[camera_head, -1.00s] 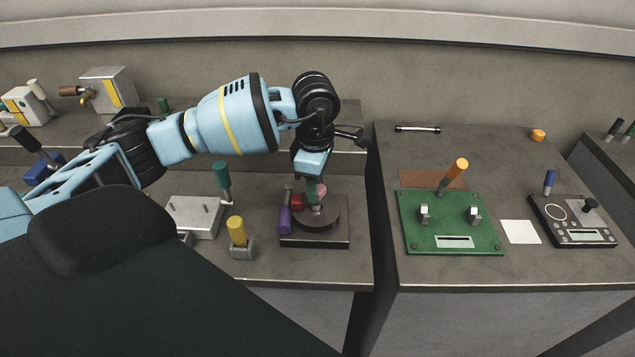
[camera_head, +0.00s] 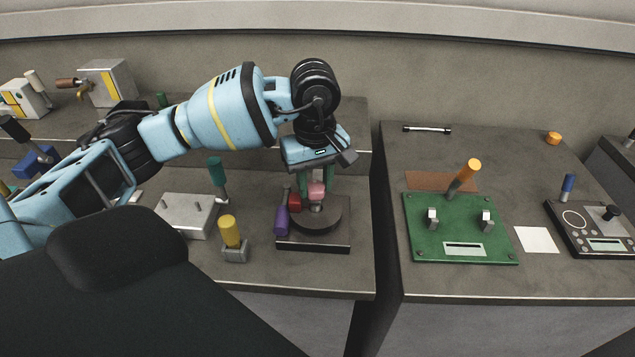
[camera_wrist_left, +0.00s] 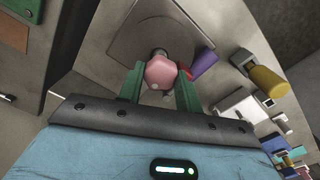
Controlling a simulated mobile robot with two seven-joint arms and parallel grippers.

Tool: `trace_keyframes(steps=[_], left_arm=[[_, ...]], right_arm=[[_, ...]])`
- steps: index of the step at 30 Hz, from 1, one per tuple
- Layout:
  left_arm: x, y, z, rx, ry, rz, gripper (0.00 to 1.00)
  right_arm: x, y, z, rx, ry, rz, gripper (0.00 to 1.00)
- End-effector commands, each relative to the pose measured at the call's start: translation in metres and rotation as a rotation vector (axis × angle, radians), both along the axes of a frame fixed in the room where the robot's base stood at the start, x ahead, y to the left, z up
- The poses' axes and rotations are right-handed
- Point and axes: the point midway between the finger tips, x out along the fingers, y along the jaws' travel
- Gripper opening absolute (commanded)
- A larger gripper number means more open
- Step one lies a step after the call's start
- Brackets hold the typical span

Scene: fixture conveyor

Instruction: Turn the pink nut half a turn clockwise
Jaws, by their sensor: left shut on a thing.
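The pink nut (camera_head: 317,190) sits above a round dark disc (camera_head: 328,220) on a square black base (camera_head: 313,243). My left gripper (camera_head: 316,187) points down from above, with green fingers on either side of the nut, shut on it. In the left wrist view the pink nut (camera_wrist_left: 160,75) shows as a faceted piece between the two green fingers of my left gripper (camera_wrist_left: 160,82). A red piece (camera_head: 295,202) and a purple handle (camera_head: 281,222) stand close beside the nut on the left. My right gripper is not in view.
Left of the fixture are a yellow-capped post (camera_head: 229,230), a grey plate (camera_head: 184,218) and a green-handled lever (camera_head: 217,170). A gap separates this bench from the right one, which holds a green board (camera_head: 460,248), a white card (camera_head: 537,240) and a control box (camera_head: 590,238).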

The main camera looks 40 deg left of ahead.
Motion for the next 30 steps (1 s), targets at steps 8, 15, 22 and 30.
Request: trace_keyframes(steps=[8,15,22,30], left_arm=[[0.0006,-0.0001,0.0006,-0.001,-0.003,-0.108,0.12],[0.0005,-0.0001,0.0014,-0.001,-0.004,-0.137,0.12],[0.0006,0.0,0.0017,0.0,-0.004,-0.137,0.12],[0.0004,0.0001,0.0013,-0.001,-0.003,-0.137,0.55]], right_arm=[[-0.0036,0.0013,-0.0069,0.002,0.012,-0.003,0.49],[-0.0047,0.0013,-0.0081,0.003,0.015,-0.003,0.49],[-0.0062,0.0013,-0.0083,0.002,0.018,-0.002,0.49],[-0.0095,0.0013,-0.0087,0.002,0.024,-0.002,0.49]])
